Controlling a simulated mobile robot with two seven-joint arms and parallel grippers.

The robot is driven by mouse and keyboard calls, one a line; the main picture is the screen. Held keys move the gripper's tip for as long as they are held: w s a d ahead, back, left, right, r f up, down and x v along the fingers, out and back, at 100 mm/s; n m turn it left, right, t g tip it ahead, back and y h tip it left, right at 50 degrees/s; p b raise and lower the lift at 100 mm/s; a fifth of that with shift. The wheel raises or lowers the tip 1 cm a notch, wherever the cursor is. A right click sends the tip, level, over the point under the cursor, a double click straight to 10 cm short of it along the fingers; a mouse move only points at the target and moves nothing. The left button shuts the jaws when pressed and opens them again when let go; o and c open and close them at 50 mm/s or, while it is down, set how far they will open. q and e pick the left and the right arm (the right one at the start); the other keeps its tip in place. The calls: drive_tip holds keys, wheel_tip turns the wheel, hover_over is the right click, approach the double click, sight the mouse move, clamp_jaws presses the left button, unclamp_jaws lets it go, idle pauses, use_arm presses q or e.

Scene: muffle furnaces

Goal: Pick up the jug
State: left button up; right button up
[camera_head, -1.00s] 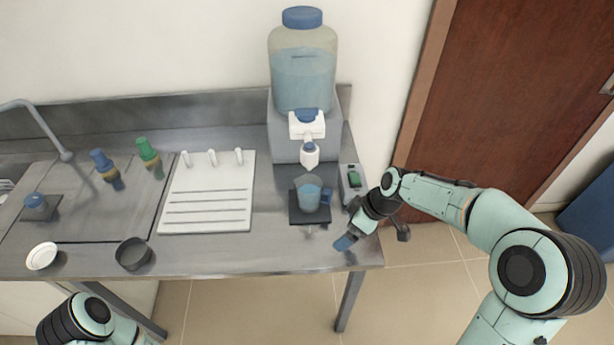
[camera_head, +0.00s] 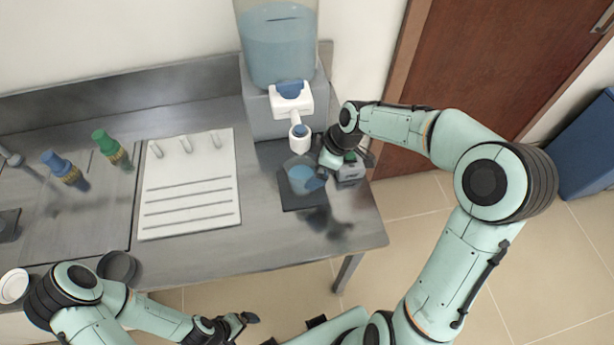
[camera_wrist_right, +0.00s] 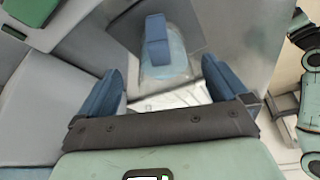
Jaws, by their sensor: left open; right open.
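The jug (camera_head: 299,178) is clear with blue liquid inside. It stands on a small black plate (camera_head: 302,203) under the tap of the water dispenser. In the right wrist view its blue handle (camera_wrist_right: 157,38) faces my gripper, ahead of the gap between the fingers. My right gripper (camera_head: 322,176) is at the jug's right side, partly covering it. In the wrist view the blue fingers (camera_wrist_right: 165,88) are spread apart with nothing clearly between them. My left gripper (camera_head: 245,322) is open, low in front of the counter, away from the jug.
The water dispenser (camera_head: 277,45) stands behind the jug, its white tap (camera_head: 299,128) just above. A grey device (camera_head: 350,170) is right of the jug, close to my right gripper. A white rack (camera_head: 190,185) lies left. A dark bowl (camera_head: 117,267) sits near the front edge.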

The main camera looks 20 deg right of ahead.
drive_tip(key=shift+s+x, duration=0.2)
drive_tip(key=shift+x, duration=2.55)
drive_tip(key=c, duration=1.2)
